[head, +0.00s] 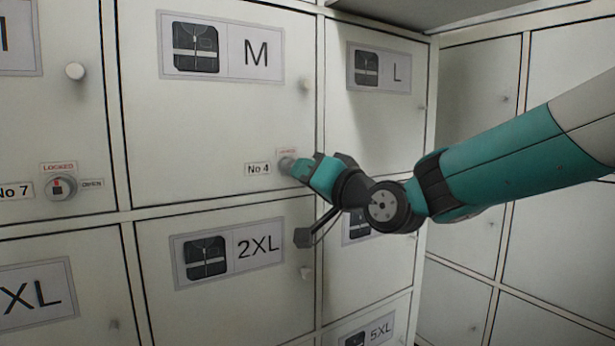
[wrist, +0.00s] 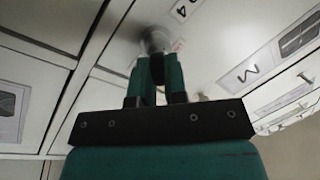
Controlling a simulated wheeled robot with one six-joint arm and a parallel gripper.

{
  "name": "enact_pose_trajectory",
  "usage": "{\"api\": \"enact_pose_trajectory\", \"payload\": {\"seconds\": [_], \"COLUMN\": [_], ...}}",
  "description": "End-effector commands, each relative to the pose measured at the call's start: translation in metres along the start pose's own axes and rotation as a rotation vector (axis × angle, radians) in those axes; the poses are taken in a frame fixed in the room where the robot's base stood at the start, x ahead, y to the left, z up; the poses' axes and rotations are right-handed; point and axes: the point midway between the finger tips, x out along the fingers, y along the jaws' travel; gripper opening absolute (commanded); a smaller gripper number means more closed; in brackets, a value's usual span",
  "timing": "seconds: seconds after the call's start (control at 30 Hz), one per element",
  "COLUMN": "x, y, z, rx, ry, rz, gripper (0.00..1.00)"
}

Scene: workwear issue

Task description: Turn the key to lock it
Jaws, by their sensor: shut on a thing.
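My gripper (head: 298,168) is at the lock of the locker door labelled M (head: 220,120), next to the "No 4" label. In the wrist view its two teal fingers (wrist: 158,72) are close together, shut on the key at the round metal lock (wrist: 154,38). A small red-lettered label shows just above the lock in the head view, partly hidden and too small to read.
The No 7 lock (head: 61,187) on the left door has LOCKED and OPEN labels. A 2XL door (head: 225,265) is below and an L door (head: 375,120) to the right. Small knobs, such as one on the M door (head: 305,84), stick out.

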Motion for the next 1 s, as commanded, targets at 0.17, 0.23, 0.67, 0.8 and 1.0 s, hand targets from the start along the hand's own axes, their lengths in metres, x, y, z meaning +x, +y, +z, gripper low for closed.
{"api": "enact_pose_trajectory", "payload": {"seconds": [0.17,0.23,0.67,0.8,1.0], "x": [0.0011,0.0013,0.0021,0.0021,0.0022], "y": [-0.0004,-0.0006,-0.0016,-0.0015,-0.0013], "z": [0.0000,-0.0006,-0.0033,-0.0033,-0.0030], "rx": [-0.108,-0.158,-0.327,-0.326,-0.325], "ry": [-0.023,-0.034,-0.076,-0.076,-0.076], "rz": [-0.004,-0.004,-0.003,-0.002,-0.002], "gripper": [0.00,0.00,0.00,0.00,0.00]}}
